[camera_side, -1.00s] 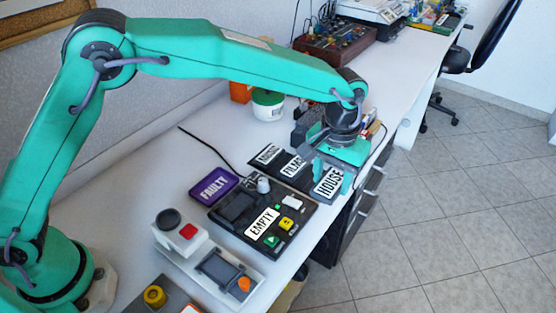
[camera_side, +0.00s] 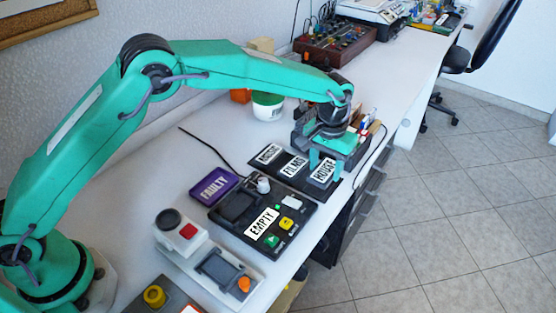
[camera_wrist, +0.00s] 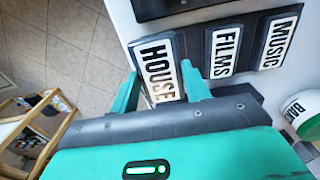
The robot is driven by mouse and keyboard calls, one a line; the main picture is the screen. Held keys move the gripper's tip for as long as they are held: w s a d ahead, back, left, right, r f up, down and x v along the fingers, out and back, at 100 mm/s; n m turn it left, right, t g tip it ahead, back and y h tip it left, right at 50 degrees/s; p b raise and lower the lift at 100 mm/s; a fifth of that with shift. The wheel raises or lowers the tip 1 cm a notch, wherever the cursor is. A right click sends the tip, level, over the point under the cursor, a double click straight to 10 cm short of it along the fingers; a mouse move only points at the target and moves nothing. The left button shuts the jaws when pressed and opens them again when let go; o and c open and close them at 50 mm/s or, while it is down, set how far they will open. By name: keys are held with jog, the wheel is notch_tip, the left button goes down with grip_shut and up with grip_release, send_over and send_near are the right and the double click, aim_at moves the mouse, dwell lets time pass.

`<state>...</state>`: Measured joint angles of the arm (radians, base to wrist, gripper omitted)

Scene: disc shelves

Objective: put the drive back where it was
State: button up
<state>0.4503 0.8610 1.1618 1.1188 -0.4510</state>
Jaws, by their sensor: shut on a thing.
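The drive labelled HOUSE (camera_side: 323,171) is a dark block with a white label. My gripper (camera_wrist: 161,86) is shut on it, with one teal finger on each side; the gripper also shows in the side view (camera_side: 326,163). The drive is at the right end of a dark rack (camera_side: 262,169), beside the FILMS drive (camera_side: 293,167) and the MUSIC drive (camera_side: 269,153). FILMS (camera_wrist: 226,48) and MUSIC (camera_wrist: 278,42) also show in the wrist view. I cannot tell whether HOUSE rests fully in the rack.
A black console (camera_side: 236,205) with an EMPTY label and buttons stands in front of the rack. A purple FAULTY tray (camera_side: 214,188) lies to its left. A white tub (camera_side: 267,106) and a dark holder with small items stand behind. The table's edge is close on the right.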

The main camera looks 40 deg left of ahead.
aim_at(324, 162)
jog(key=shift+w+a+f, duration=0.4)
jog(key=shift+w, duration=0.15)
jog(key=shift+w+a+f, duration=0.35)
jog(key=shift+w, duration=0.2)
jog(key=shift+f, duration=0.1)
jog(key=shift+f, duration=1.9)
jog(key=shift+f, duration=0.15)
jog(key=o, duration=1.1)
notch_tip(324, 162, up, 12)
jog(key=shift+r, duration=0.15)
